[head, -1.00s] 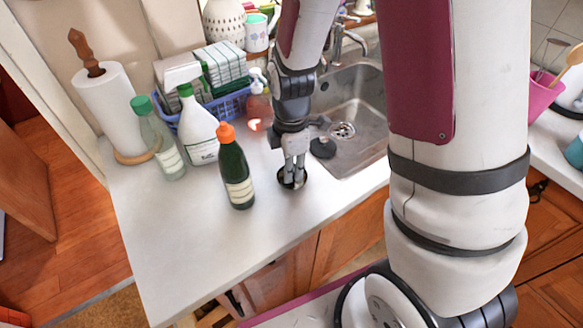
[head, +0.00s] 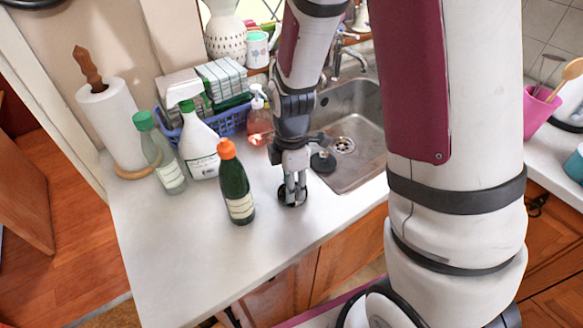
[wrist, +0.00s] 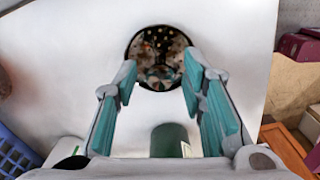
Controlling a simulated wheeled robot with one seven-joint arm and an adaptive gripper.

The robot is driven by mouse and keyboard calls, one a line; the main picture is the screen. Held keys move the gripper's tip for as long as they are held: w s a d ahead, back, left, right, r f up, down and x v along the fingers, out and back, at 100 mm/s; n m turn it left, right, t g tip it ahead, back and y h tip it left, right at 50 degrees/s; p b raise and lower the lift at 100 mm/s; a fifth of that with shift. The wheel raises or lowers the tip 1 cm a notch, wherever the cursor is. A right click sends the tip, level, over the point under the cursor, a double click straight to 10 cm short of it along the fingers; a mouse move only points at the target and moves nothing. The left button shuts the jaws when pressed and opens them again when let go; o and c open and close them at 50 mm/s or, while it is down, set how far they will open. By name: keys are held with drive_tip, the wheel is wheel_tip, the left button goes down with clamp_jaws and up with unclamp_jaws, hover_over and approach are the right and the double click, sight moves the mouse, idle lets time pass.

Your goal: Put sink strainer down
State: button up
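The sink strainer (head: 291,197) is a round piece with a dark rim. It lies flat on the white counter (head: 262,245), left of the sink, under my fingertips. In the wrist view the strainer (wrist: 158,57) shows its speckled, perforated inside. My gripper (head: 291,188) points down over it. In the wrist view the gripper's teal-padded fingers (wrist: 160,78) stand wide apart, with their tips over the strainer's left and right edges. The fingertips hide small parts of the rim. I cannot tell whether they still touch it.
A green bottle with an orange cap (head: 235,185) stands close left of my gripper. Behind it are a spray bottle (head: 200,145), a clear bottle (head: 163,160), a paper towel roll (head: 110,120) and a blue basket (head: 232,122). The sink (head: 350,165) is right. The front counter is clear.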

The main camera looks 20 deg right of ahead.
wheel_tip(320, 180, up, 12)
drive_tip(key=s+r+m+t, duration=0.5)
drive_tip(key=s+r+m, duration=0.9)
drive_tip(key=m, duration=0.3)
drive_tip(key=shift+s+d+r, duration=0.2)
drive_tip(key=shift+s+d, duration=0.1)
drive_tip(key=shift+s, duration=0.15)
idle(0.4)
